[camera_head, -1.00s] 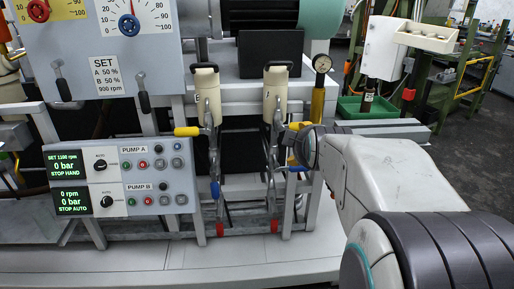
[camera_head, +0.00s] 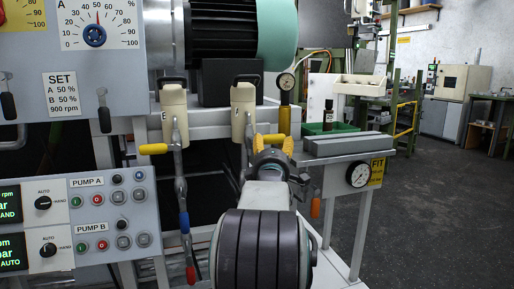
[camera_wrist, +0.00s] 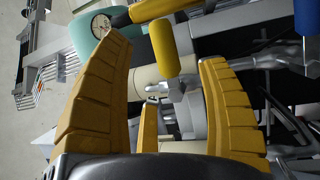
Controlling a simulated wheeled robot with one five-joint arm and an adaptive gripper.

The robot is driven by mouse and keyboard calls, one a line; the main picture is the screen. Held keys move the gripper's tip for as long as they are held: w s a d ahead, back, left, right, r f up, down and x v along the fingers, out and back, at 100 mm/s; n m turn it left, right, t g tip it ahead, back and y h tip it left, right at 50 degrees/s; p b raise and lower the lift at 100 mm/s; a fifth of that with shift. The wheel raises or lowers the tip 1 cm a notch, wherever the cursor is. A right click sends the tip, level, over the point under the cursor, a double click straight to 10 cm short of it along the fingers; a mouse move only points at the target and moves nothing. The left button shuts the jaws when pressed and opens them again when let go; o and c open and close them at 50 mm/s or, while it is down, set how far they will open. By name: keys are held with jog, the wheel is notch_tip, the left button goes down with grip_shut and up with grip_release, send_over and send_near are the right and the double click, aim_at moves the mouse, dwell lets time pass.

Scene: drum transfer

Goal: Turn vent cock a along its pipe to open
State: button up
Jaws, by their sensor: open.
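Two cream-bodied units each carry a cock with a yellow handle; I cannot read which is a. The left yellow handle (camera_head: 153,149) sticks out sideways to the left in the head view. The right one is largely hidden behind my gripper (camera_head: 273,143) there. In the wrist view a yellow handle (camera_wrist: 163,48) stands beyond and between my open yellow fingers (camera_wrist: 170,100), with a metal stem and nut below it. It seems to be the right cock's handle, crosswise to its pipe. The fingers show a gap on both sides of it.
A dial gauge (camera_head: 286,82) on a yellow post stands close to the right of the cock. A blue handle (camera_head: 184,222) hangs below the left cock. A grey shelf (camera_head: 350,144) with a second gauge (camera_head: 359,174) is to the right. Open floor (camera_head: 440,200) lies beyond.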

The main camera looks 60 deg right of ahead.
aim_at(274, 138)
jog(key=shift+f+b+x, duration=0.2)
jog(key=shift+b+x, duration=1)
jog(key=shift+x, duration=2.5)
jog(key=shift+r, duration=0.15)
jog(key=c, duration=1.3)
jog(key=shift+d+r+p, duration=0.1)
jog(key=shift+p, duration=0.2)
